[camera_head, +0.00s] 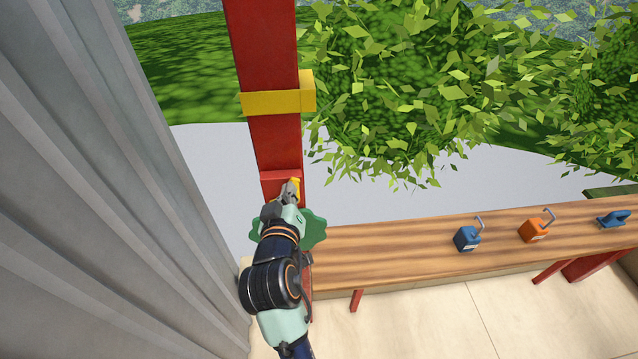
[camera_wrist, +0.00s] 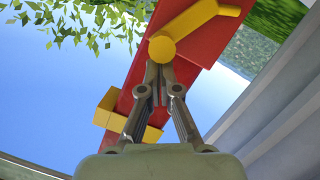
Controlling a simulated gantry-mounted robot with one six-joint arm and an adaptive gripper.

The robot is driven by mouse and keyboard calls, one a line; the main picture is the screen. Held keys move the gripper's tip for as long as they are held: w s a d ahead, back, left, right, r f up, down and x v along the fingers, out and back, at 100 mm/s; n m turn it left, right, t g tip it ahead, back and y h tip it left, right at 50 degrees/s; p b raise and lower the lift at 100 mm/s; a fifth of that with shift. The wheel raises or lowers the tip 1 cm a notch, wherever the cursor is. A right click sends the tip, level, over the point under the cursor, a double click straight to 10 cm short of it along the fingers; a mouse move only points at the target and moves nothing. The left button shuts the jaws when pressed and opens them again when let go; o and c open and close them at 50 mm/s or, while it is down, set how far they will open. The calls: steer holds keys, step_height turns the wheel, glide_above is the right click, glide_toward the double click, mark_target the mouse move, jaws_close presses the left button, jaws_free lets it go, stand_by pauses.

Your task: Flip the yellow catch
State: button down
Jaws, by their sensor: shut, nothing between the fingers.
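The yellow catch (camera_wrist: 196,28) is a bar with a round pivot end, mounted on a red post. In the wrist view it slants up to the right from its pivot. A small part of the yellow catch (camera_head: 295,185) shows in the head view, mostly hidden behind my gripper. My gripper (camera_wrist: 160,88) is shut and empty, its fingertips right at or just below the pivot end of the catch. I cannot tell if they touch. In the head view my gripper (camera_head: 289,192) is in front of the red post (camera_head: 265,50).
A yellow band (camera_head: 280,102) wraps the post above; it also shows in the wrist view (camera_wrist: 128,118). A green scalloped piece (camera_head: 313,230) is behind my wrist. A corrugated grey wall (camera_head: 110,180) stands close at left.

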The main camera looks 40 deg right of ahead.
steer(key=s+a+r+p, duration=0.1)
steer(key=s+a+r, duration=0.4)
steer(key=s+a, duration=0.2)
steer(key=shift+a+r, duration=0.3)
steer(key=shift+r, duration=0.05)
stand_by(0.5)
steer(key=s+a+f+y+p, duration=0.1)
steer(key=s+a+y+p, duration=0.1)
steer(key=s+a+y, duration=0.2)
steer(key=s+a+f+n+y+p, duration=0.1)
steer(key=s+a+y, duration=0.3)
steer(key=a, duration=0.5)
steer(key=shift+s+a+f+y+p, duration=0.25)
steer(key=shift+f+y+p, duration=0.05)
steer(key=shift+y+p, duration=0.45)
